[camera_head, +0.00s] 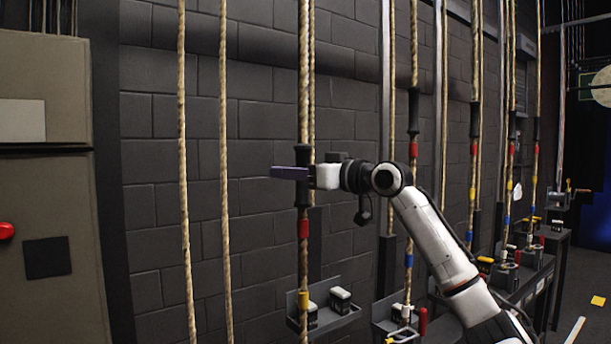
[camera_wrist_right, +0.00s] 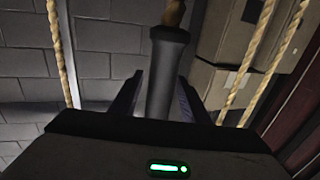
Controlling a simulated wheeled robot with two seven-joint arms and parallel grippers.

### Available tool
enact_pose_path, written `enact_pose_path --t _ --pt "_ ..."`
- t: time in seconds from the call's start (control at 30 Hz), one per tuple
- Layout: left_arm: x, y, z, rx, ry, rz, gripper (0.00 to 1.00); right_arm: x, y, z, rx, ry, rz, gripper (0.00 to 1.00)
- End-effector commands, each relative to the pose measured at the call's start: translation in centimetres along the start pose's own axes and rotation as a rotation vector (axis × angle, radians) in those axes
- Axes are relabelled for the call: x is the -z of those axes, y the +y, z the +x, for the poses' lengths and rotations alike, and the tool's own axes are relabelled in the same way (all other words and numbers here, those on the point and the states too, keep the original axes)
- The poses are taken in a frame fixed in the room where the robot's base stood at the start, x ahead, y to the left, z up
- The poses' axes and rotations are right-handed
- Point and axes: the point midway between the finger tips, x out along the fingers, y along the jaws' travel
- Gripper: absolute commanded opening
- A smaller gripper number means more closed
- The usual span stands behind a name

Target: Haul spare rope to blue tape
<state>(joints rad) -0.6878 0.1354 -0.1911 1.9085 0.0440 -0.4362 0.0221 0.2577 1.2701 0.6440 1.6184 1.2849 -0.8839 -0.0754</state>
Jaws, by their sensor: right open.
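A tan rope (camera_head: 304,70) hangs in front of the block wall and carries a black sleeve (camera_head: 302,155), with red tape (camera_head: 303,228) below it. My right gripper (camera_head: 290,173) is at the height of this sleeve. In the right wrist view, its open fingers (camera_wrist_right: 160,95) stand on either side of the black sleeve (camera_wrist_right: 167,60), with a gap showing at the right. Blue tape (camera_head: 408,253) shows on the rope to the right, and more on ropes farther away. I cannot tell which rope is the spare one. My left gripper is not in view.
Two plain ropes (camera_head: 183,150) hang at the left, near a beige cabinet (camera_head: 45,240) with a red button (camera_head: 6,231). A low row of rope-lock brackets (camera_head: 330,318) runs along the wall. Open floor (camera_head: 575,300) shows at the right.

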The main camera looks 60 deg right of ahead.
Motion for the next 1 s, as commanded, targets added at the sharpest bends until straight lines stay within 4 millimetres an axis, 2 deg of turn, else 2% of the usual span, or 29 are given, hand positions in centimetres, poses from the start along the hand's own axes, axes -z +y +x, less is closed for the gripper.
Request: enact_pose_path --t 0.2,0.4,0.5,0.67,1.0 --pt "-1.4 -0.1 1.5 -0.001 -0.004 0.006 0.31 -0.4 0.0 -4.0 0.000 0.006 0.000 0.42" --pt "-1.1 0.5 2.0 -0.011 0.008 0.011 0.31 -0.2 0.0 -7.7 -0.002 0.005 -0.001 0.42" --pt "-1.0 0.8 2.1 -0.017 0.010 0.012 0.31 -0.1 0.0 -8.8 -0.001 0.003 -0.001 0.42" --pt "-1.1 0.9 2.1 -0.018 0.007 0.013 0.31 -0.1 0.0 -9.6 -0.001 0.001 -0.001 0.42" --pt "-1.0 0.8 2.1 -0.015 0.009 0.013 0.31 0.0 0.0 -9.6 -0.001 0.001 -0.001 0.42"
